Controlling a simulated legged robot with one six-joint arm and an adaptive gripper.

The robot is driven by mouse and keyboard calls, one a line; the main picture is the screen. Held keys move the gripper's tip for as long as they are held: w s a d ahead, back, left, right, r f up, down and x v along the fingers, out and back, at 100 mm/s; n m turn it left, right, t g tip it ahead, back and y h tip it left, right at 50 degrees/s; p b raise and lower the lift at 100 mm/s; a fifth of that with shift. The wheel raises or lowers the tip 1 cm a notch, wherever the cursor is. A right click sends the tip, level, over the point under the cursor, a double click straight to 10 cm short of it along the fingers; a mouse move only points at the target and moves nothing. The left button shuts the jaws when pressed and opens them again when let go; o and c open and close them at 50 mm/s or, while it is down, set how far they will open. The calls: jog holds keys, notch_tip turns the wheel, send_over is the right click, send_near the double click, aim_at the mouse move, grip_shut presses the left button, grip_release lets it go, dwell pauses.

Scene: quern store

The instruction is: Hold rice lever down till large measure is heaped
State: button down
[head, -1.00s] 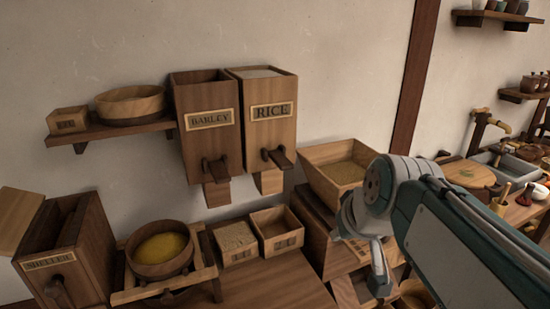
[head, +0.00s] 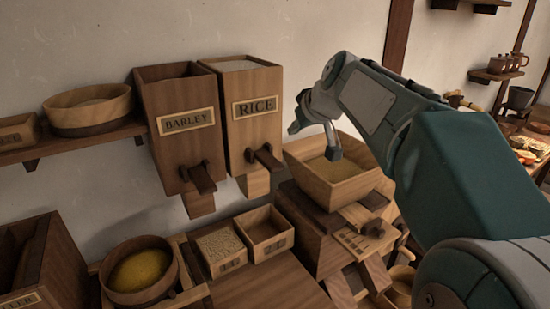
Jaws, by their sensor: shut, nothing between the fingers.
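The rice bin (head: 262,128) is a wooden hopper on the wall labelled RICE, with pale grain at its top. Its dark rice lever (head: 266,157) sticks out below the label, and a wooden spout (head: 256,186) hangs under it. Below stand two small labelled boxes. The left box (head: 219,246) holds pale grain; the right box (head: 267,232) looks empty inside. Their labels are too small to read, so I cannot tell which is the large measure. My gripper (head: 333,150) is shut and empty, right of the rice lever and apart from it, in front of a wide wooden tray.
The barley bin (head: 178,128) with its own lever (head: 199,176) adjoins on the left. The wide tray (head: 318,180) holds grain on the right. A bowl of yellow grain (head: 140,268) and the sheller box (head: 35,262) stand lower left. Bare wood (head: 265,282) lies before the boxes.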

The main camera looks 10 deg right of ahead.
send_over(272, 162)
jog(key=s, duration=0.2)
jog(key=f, duration=0.7)
jog(key=shift+s+d+f, duration=0.1)
jog(key=shift+s+d, duration=0.1)
jog(key=shift+d, duration=0.1)
notch_tip(272, 162, down, 2)
jog(key=shift+d+f, duration=0.15)
jog(key=shift+f, duration=0.75)
jog(key=f, duration=0.5)
jog(key=shift+s, duration=0.25)
jog(key=shift+f, duration=0.2)
dwell(4.4)
